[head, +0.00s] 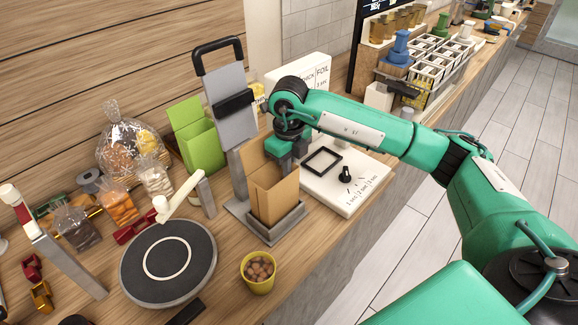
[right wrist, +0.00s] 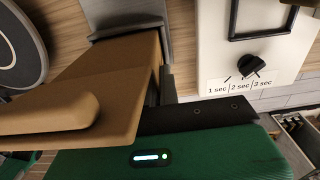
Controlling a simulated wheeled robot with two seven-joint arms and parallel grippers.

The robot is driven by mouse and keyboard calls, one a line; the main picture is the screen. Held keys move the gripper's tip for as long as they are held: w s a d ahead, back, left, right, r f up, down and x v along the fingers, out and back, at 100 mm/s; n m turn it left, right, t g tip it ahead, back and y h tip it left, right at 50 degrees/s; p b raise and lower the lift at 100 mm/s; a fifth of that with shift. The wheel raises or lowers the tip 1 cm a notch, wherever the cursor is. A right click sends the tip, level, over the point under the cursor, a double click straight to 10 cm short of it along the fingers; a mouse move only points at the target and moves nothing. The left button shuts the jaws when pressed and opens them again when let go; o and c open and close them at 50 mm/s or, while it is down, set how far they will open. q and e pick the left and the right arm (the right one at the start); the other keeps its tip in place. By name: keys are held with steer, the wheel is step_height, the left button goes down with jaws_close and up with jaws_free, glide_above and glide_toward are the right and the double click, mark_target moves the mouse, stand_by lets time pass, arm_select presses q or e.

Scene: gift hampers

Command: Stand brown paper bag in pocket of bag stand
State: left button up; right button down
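The brown paper bag (head: 273,196) stands upright and open-topped at the bag stand (head: 244,206). Its lower end is within the raised rim of the stand's base, in front of the grey back plate. My right gripper (head: 291,153) is at the bag's top right edge, pointing down. In the right wrist view the bag (right wrist: 95,85) fills the left, and the fingers (right wrist: 160,88) sit close together at its wall and look shut on it. The bag partly hides one finger. My left gripper is not in view.
A white sealer with a dial (head: 346,176) stands right of the bag. A yellow cup of brown balls (head: 258,273) and a round dark turntable (head: 168,262) are in front and to the left. A green box (head: 198,138) and filled clear bags stand behind.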

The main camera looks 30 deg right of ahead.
steer(key=shift+f+b, duration=0.6)
steer(key=shift+b, duration=0.15)
stand_by(1.2)
steer(key=c, duration=1.6)
jaws_free()
steer(key=shift+o, duration=0.2)
steer(key=o, duration=0.6)
steer(key=shift+c, duration=0.2)
steer(key=shift+r, duration=0.15)
step_height(320, 180, up, 12)
steer(key=shift+f+b, duration=0.2)
steer(key=shift+b, duration=0.75)
steer(key=shift+r, duration=1)
steer(key=shift+f, duration=0.1)
